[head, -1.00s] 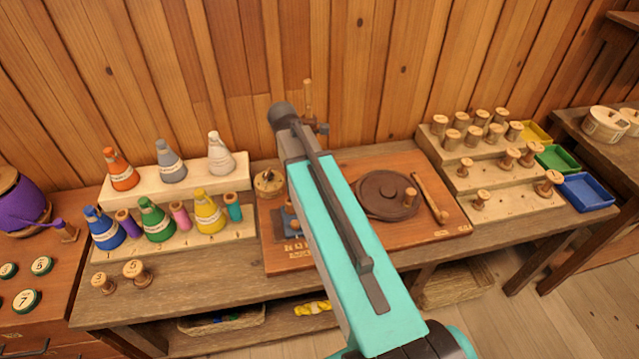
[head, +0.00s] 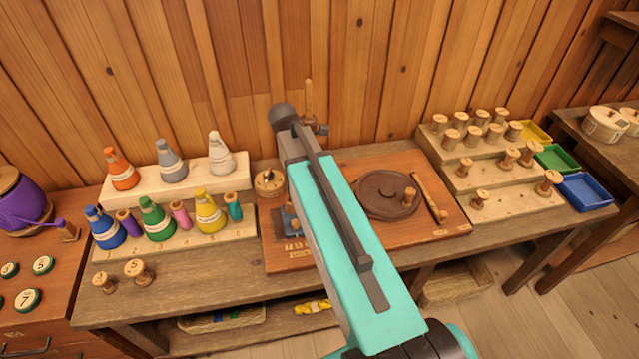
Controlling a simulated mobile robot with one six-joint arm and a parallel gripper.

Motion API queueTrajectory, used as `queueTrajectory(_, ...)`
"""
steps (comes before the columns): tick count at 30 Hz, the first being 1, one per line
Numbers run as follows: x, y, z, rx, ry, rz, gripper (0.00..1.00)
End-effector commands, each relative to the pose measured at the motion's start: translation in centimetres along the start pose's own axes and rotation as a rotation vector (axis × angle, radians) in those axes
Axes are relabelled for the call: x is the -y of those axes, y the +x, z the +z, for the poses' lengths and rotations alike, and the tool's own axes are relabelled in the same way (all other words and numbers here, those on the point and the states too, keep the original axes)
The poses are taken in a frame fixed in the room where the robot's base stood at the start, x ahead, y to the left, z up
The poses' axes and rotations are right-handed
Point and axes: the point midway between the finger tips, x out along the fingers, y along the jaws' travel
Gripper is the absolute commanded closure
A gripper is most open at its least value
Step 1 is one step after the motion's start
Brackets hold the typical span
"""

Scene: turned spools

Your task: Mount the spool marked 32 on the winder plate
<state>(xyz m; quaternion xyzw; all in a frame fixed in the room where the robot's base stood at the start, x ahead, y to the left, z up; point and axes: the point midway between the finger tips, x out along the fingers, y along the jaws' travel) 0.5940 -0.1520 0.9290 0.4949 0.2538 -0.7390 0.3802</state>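Small wooden spools (head: 452,137) stand on the stepped rack at the right, but their marks are too small to read, so I cannot tell which is 32. Two more wooden spools stand at the left front of the bench: one (head: 103,282) with an unclear number and one (head: 136,271) that seems to read 5. A dark round disc (head: 377,188), which looks like the winder plate, lies on the reddish-brown board with a wooden knob (head: 409,197) near its right edge. My teal arm crosses the board's left half and hides part of it.
Several coloured cones (head: 156,220) and thread spools (head: 235,207) fill a stepped stand at the left. A wooden rod (head: 430,197) lies right of the disc. Yellow, green and blue trays (head: 586,191) line the rack's right end. The bench front (head: 205,288) is partly clear.

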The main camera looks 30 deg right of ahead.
Motion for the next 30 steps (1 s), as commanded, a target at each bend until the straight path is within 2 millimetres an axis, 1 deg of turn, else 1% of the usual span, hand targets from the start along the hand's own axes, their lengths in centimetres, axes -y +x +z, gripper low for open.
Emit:
queueTrajectory(21,0.01,0.92,-0.37,0.0,0.0,0.0,0.8)
queueTrajectory(22,0.01,0.89,-0.37,0.0,0.0,0.0,0.54)
queueTrajectory(23,0.01,0.88,-0.36,0.0,0.0,0.0,0.5)
queueTrajectory(30,0.01,0.87,-0.36,0.0,0.0,0.0,0.5)
